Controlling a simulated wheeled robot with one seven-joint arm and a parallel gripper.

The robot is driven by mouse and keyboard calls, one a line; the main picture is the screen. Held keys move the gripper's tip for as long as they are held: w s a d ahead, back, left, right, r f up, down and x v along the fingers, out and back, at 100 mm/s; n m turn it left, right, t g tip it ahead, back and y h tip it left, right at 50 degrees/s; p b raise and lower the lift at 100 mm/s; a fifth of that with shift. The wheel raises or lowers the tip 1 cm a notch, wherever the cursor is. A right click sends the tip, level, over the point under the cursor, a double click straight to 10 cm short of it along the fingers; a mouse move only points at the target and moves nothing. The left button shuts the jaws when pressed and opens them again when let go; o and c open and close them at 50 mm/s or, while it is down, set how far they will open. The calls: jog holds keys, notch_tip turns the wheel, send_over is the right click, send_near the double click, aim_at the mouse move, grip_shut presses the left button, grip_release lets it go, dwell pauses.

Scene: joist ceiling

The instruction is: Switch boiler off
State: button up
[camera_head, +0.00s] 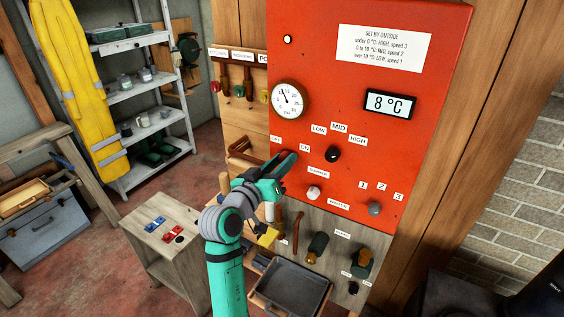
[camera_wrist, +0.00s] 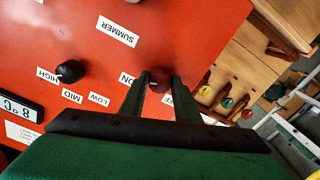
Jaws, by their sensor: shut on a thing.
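The red boiler panel (camera_head: 420,130) stands upright in front of me. In the wrist view, which shows the panel upside down, a small dark red knob (camera_wrist: 159,81) sits between the ON label (camera_wrist: 126,79) and the OFF label (camera_wrist: 168,100). My gripper (camera_wrist: 160,86) is shut on this knob, one finger on each side. Which way the knob points I cannot tell. In the head view my gripper (camera_head: 284,163) reaches the panel just under the OFF label (camera_head: 276,139) and the ON label (camera_head: 305,148), and hides most of the knob.
A black LOW/MID/HIGH knob (camera_head: 333,154) is to the right, with a white knob (camera_head: 313,192) and a grey knob (camera_head: 375,208) below. A display (camera_head: 390,103) reads 8 °C. Below are green-handled valves (camera_head: 318,246) and a dark tray (camera_head: 290,287). A small table (camera_head: 165,240) stands left.

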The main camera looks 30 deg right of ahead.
jog(key=n, duration=1.3)
jog(key=shift+f+n, duration=0.1)
jog(key=shift+n, duration=0.3)
jog(key=shift+a, duration=0.1)
jog(key=o, duration=1)
jog(key=shift+o, duration=0.2)
jog(key=v, duration=1)
jog(key=shift+a, duration=0.35)
jog(key=shift+s, duration=0.15)
jog(key=shift+f, duration=0.15)
